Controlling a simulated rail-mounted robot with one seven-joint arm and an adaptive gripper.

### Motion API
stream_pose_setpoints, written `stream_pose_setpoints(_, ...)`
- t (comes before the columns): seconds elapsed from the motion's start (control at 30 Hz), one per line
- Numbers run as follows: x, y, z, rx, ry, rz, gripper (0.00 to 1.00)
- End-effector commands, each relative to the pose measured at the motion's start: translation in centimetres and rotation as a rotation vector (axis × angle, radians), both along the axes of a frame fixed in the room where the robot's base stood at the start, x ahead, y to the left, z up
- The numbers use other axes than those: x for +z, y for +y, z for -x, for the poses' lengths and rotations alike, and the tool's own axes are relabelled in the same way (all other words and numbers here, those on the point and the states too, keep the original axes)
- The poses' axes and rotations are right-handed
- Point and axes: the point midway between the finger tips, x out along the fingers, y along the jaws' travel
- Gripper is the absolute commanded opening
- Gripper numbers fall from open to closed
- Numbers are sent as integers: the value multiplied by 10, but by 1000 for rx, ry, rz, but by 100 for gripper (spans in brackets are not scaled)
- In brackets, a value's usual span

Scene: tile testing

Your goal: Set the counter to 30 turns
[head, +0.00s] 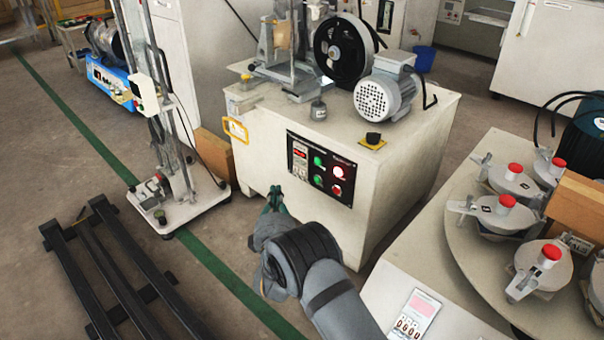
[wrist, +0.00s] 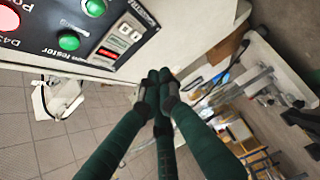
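The control panel (head: 321,168) is black, on the front of a white machine. It carries a small counter with a red display (head: 300,151) at its upper left, and green and red round buttons. In the wrist view the counter (wrist: 125,34) shows at the panel's right end, tilted; its digits are too small to read. My gripper (head: 275,194) is just left of and below the panel, apart from it. In the wrist view its dark green fingers (wrist: 159,78) meet at the tips with nothing between them. They point past the panel's edge, not at the counter.
The white machine (head: 400,165) carries a motor (head: 387,96) and a black wheel. A round table with red-capped pots (head: 507,201) stands at the right, above another counter (head: 408,326). A wheeled stand (head: 180,205) and black rails (head: 110,270) are at the left.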

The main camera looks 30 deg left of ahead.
Motion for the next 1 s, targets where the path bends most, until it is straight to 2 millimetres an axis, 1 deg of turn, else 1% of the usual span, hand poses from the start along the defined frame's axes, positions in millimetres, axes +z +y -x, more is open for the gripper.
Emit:
stream_pose_setpoints(0.03,0,-3,-8,-5,1,-2,0)
stream_pose_setpoints(0.3,0,-8,-45,-3,-1,-2,0)
stream_pose_setpoints(0.5,-1,-10,-63,-2,0,-1,0)
stream_pose_setpoints(0.7,0,-11,-70,-1,1,-1,0)
stream_pose_setpoints(0.97,0,-11,-71,-1,0,0,0)
stream_pose_setpoints(1.0,0,-11,-71,-1,0,0,1)
